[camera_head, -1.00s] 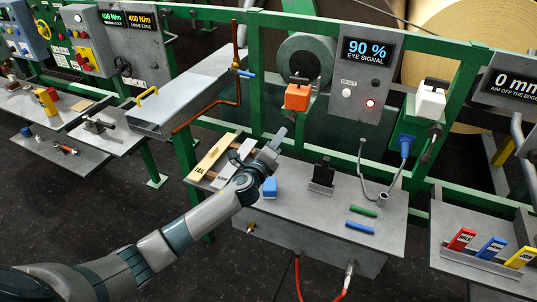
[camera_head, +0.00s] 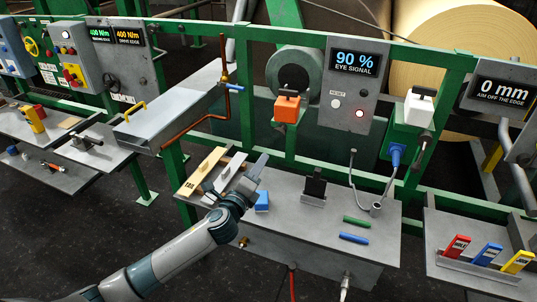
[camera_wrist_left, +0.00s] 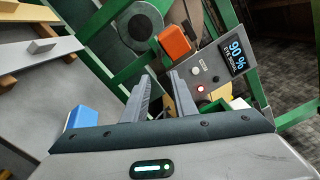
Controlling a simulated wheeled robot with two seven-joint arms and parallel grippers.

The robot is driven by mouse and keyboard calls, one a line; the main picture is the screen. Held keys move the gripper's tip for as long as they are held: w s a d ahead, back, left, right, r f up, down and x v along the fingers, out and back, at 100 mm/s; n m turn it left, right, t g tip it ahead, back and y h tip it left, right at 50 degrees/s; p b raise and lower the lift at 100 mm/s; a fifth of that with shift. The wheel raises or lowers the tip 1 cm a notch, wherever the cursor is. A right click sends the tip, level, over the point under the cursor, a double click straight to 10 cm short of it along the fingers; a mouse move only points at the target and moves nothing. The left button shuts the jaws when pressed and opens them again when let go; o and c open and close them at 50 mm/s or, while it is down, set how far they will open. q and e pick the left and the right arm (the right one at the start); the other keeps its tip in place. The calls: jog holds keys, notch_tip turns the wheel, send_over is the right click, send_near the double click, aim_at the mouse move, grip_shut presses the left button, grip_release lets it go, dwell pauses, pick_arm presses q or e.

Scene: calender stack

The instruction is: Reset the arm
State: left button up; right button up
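My left arm comes in from the lower left in the head view. Its gripper (camera_head: 258,168) is above the left end of the grey bench (camera_head: 306,245), close to a blue block (camera_head: 262,201). In the left wrist view the two grey fingers (camera_wrist_left: 164,95) stand apart with nothing between them. The blue block (camera_wrist_left: 82,118) shows left of the fingers there, apart from them. My right gripper is not in view.
Wooden and grey bars (camera_head: 208,170) lie left of the gripper. A black stand (camera_head: 314,186), green bar (camera_head: 357,222) and blue bar (camera_head: 354,239) are on the bench. Behind are an orange box (camera_head: 287,110), the eye signal panel (camera_head: 355,85) and green rails.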

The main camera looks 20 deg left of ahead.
pick_arm(q)
jog(key=s+f+n+g+y, duration=0.1)
jog(key=s+f+n+g, duration=0.3)
jog(key=s+f+n, duration=0.55)
jog(key=s+f+n+g+y, duration=0.2)
jog(key=s+f+n+g, duration=0.3)
jog(key=s, duration=0.8)
jog(key=s+d+f+n+g+h, duration=0.1)
jog(key=s+f+n+g, duration=0.1)
jog(key=s, duration=0.5)
jog(key=s+d+f+n+g+h, duration=0.1)
jog(key=s+f+n+g, duration=0.15)
jog(key=s, duration=0.55)
jog(key=s+d+f+n+g+h, duration=0.1)
jog(key=s+d+n, duration=0.15)
jog(key=s, duration=0.45)
notch_tip(320, 180, down, 31)
jog(key=s+g+b, duration=0.1)
jog(key=s+b, duration=0.1)
jog(key=s+a+f+b, duration=0.1)
jog(key=s+a+f, duration=0.1)
jog(key=s+f, duration=0.6)
jog(key=s+a+f+g+b, duration=0.1)
jog(key=s+a+f, duration=0.1)
jog(key=s+f, duration=0.7)
notch_tip(320, 180, down, 2)
jog(key=shift+s+f+y, duration=0.1)
jog(key=shift+s+y, duration=0.2)
